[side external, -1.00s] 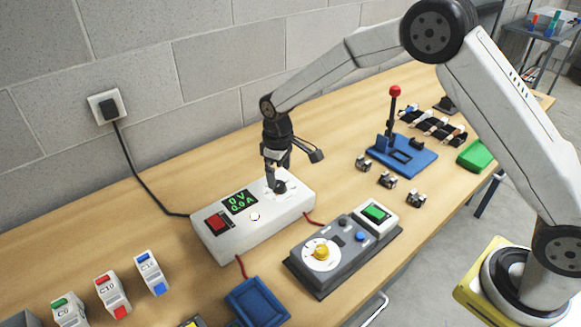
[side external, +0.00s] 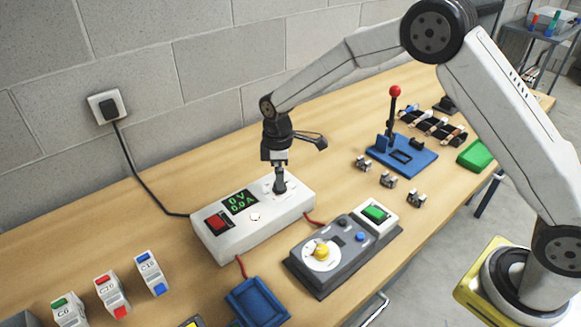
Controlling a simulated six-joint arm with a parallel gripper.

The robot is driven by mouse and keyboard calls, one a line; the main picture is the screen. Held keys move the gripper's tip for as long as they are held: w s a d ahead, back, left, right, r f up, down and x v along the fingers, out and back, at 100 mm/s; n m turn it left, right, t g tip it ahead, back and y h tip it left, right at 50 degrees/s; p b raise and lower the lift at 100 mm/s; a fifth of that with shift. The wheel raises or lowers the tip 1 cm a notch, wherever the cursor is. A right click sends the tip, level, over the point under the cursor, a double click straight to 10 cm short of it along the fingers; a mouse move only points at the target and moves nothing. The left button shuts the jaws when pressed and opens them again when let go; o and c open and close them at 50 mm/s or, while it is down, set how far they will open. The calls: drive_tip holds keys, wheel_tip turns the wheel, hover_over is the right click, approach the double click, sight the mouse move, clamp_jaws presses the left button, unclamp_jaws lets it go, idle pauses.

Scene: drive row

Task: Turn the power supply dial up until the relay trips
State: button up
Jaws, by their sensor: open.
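The white power supply (side external: 238,241) lies on the bench, its green display (side external: 239,202) reading 0 V and 0.0 A. A red switch (side external: 217,222) is at its left end. My gripper (side external: 280,189) points down at the right end of the power supply's top, its fingers at the dial there. The jaws are open, and the dial is mostly hidden by the fingers; I cannot tell whether they touch it. A grey unit (side external: 333,262) with a yellow knob on a white disc and a green-topped module (side external: 376,213) sits to the right, possibly the relay.
A blue tray (side external: 258,303) sits in front of the power supply. Small labelled modules (side external: 112,292) stand at left. A blue lever press (side external: 402,154) with a red ball and small metal parts (side external: 388,180) are at right. A black cord runs to the wall plug (side external: 109,107).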

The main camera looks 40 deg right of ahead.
drive_tip(key=shift+f, duration=0.15)
drive_tip(key=shift+f, duration=1.25)
drive_tip(key=shift+f, duration=0.1)
drive_tip(key=shift+c, duration=0.2)
drive_tip(key=c, duration=1.1)
drive_tip(key=shift+c, duration=0.2)
